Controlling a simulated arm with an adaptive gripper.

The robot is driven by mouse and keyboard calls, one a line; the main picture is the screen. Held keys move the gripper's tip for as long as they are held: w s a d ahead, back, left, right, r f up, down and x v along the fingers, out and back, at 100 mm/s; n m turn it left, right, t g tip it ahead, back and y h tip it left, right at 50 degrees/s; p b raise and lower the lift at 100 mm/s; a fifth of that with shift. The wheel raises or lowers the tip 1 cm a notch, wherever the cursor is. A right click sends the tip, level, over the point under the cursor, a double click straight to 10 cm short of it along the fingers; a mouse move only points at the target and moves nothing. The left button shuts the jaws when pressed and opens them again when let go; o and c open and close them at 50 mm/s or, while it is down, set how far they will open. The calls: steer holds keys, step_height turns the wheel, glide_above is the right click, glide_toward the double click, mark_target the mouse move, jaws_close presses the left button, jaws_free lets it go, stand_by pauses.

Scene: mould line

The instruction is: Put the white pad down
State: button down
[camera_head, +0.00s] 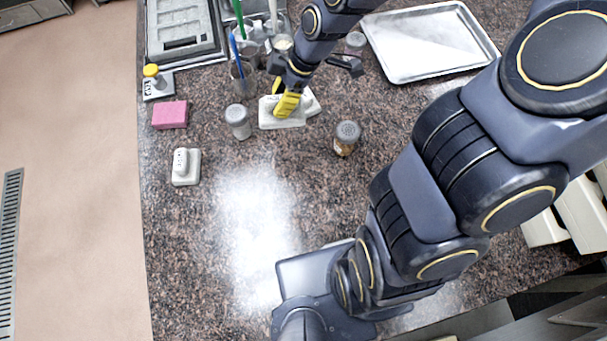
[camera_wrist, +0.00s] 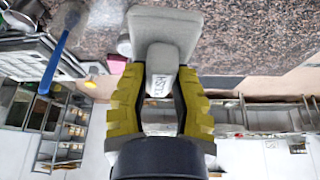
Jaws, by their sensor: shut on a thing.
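My gripper (camera_head: 287,104) has yellow fingers and is shut on a white pad (camera_head: 281,119). In the wrist view my gripper (camera_wrist: 160,95) pinches the pad's raised grip, which carries dark lettering, and the pad's flat plate (camera_wrist: 165,28) spreads beyond the fingertips. In the head view the pad appears over the counter's back middle, partly hidden by the fingers. I cannot tell whether it touches the counter. Another pale pad with a raised grip (camera_head: 186,167) lies on the counter at the left.
A pink sponge (camera_head: 170,115), a grey-lidded shaker (camera_head: 237,122) and a brown-filled shaker (camera_head: 346,138) stand around the held pad. A glass with brushes (camera_head: 243,76) is behind it. A metal tray (camera_head: 430,42) lies at the back right. The counter's front middle (camera_head: 250,200) is clear.

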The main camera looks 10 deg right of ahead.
steer(key=s+a+f+n+g+h, duration=0.2)
steer(key=s+f+n+g, duration=0.15)
steer(key=s+n, duration=0.5)
steer(key=s+a+f+n+g+h, duration=0.2)
steer(key=s+f+n+h, duration=0.3)
steer(key=n, duration=0.6)
steer(key=shift+s+a+f+y, duration=0.1)
steer(key=shift+f+y, duration=0.3)
steer(key=shift+f, duration=0.6)
steer(key=shift+s+d+f+y, duration=0.1)
steer(key=shift+f+y, duration=0.3)
steer(key=shift+f, duration=0.6)
steer(key=shift+s+a+f+y, duration=0.1)
steer(key=shift+f+y, duration=0.3)
steer(key=shift+f, duration=0.6)
steer(key=shift+f, duration=0.15)
steer(key=c, duration=1)
jaws_free()
steer(key=shift+o, duration=0.2)
